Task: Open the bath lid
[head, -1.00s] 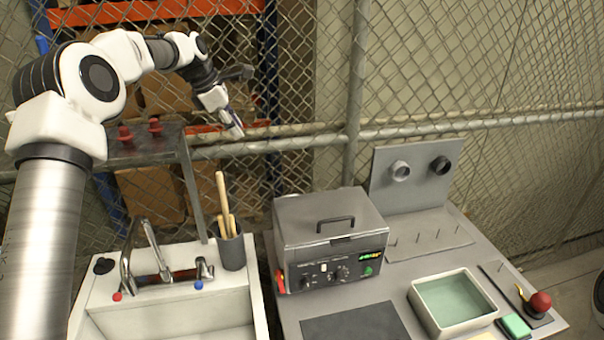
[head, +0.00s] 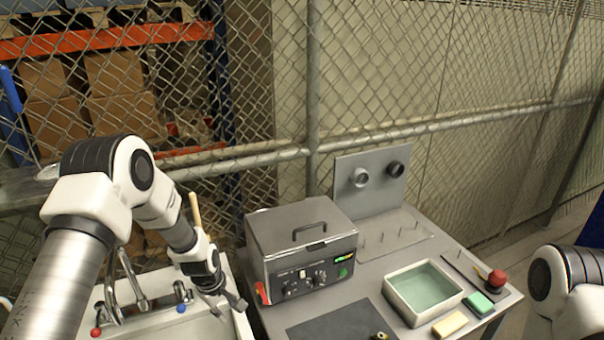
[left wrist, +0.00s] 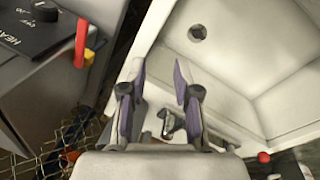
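The bath (head: 305,270) is a grey metal box on the bench, with dials and a lit green display on its front. Its lid (head: 300,225) lies shut on top, with a black bar handle (head: 309,231). My left gripper (head: 232,304) is left of and below the bath in the head view, over the sink's right side, apart from the lid. In the left wrist view the two fingers (left wrist: 158,92) stand apart with nothing between them. The bath's front corner (left wrist: 50,75) shows there at the left. My right arm shows at the right edge; its gripper is not visible.
The white sink (head: 215,325) with its tap (head: 130,280) lies left of the bath. Right of it are a panel with two round ports (head: 372,180), upright pins, a tray of green liquid (head: 390,290) and a red knob (head: 496,279). A chain-link fence stands behind.

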